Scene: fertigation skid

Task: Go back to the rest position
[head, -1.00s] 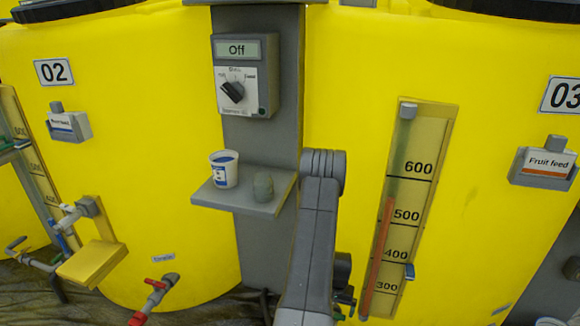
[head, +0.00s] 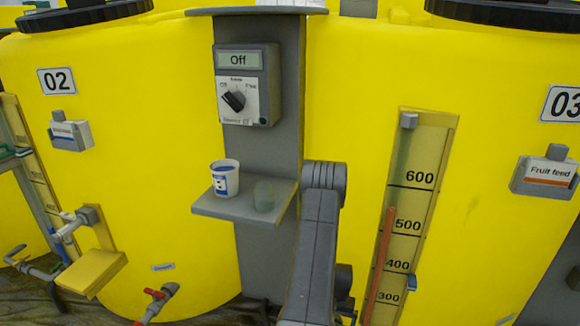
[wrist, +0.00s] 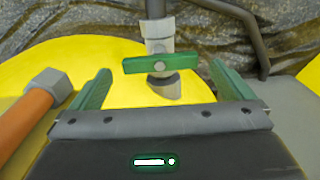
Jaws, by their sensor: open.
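My gripper (wrist: 160,68) is open in the wrist view, with one green finger at the left and one at the right. Nothing is held between the fingers. A green valve handle (wrist: 182,62) on a grey pipe fitting shows beyond the fingertips, in the gap between them. I cannot tell how far it is from them. In the head view my grey arm reaches down at the lower middle, in front of the grey column and the right-hand yellow tank. My gripper's fingers are not clear there.
An orange pipe (wrist: 30,115) lies left of my gripper. A small shelf (head: 235,208) holds a white cup (head: 225,178) and a grey-green lump (head: 263,196), left of my arm. Above is a control box (head: 246,85) reading Off. A level gauge (head: 410,210) stands right of my arm.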

